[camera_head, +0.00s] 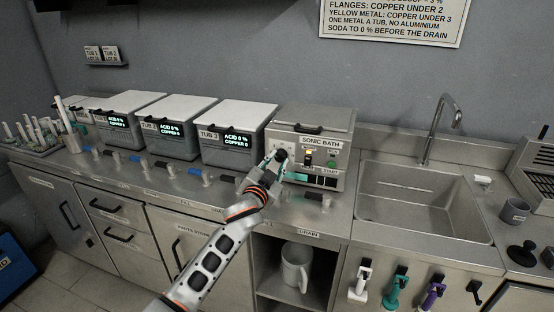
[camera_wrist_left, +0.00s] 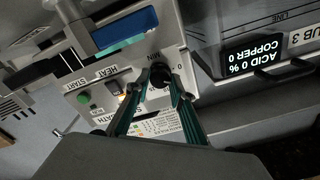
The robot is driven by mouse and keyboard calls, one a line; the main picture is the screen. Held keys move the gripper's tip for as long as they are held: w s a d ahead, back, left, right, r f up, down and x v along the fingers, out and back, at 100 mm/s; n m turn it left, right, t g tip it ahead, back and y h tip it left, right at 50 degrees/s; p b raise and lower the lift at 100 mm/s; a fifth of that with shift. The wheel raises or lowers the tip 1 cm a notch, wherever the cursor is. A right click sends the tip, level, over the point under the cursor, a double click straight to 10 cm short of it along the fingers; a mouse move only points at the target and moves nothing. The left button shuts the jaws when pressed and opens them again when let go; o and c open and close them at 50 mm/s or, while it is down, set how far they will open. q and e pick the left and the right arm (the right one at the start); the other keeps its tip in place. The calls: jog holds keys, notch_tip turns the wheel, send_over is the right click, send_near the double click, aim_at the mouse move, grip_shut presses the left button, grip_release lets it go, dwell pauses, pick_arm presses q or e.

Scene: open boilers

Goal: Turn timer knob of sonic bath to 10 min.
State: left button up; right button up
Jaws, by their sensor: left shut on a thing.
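The sonic bath (camera_head: 309,118) is a grey metal box with a lid on the counter, left of the sink. Its black timer knob (camera_wrist_left: 160,75) sits on the front panel, with "MIN" and a "0" mark legible beside it in the wrist view. My left gripper (camera_wrist_left: 159,88) is shut on this knob, with one green finger on each side. In the head view the left gripper (camera_head: 274,162) is at the panel's left part and partly covers the knob. The knob's pointer and exact setting cannot be read. My right gripper is not in view.
A lit heat switch (camera_wrist_left: 113,88) and a green start button (camera_wrist_left: 84,98) are beside the knob. Tub 3 (camera_head: 237,120) stands close on the left. The sink (camera_head: 425,200) is on the right. Small coloured valves line the counter front.

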pick_arm(q)
jog(key=m+p, duration=0.1)
jog(key=m, duration=0.3)
jog(key=shift+m, duration=1.3)
jog(key=shift+m+p, duration=0.45)
jog(key=shift+m, duration=1.85)
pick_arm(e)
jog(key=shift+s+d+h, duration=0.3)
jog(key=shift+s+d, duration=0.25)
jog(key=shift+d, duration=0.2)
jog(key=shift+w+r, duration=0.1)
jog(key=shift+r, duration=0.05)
pick_arm(q)
jog(key=o, duration=1.1)
jog(key=shift+o, duration=0.2)
jog(key=shift+s, duration=0.1)
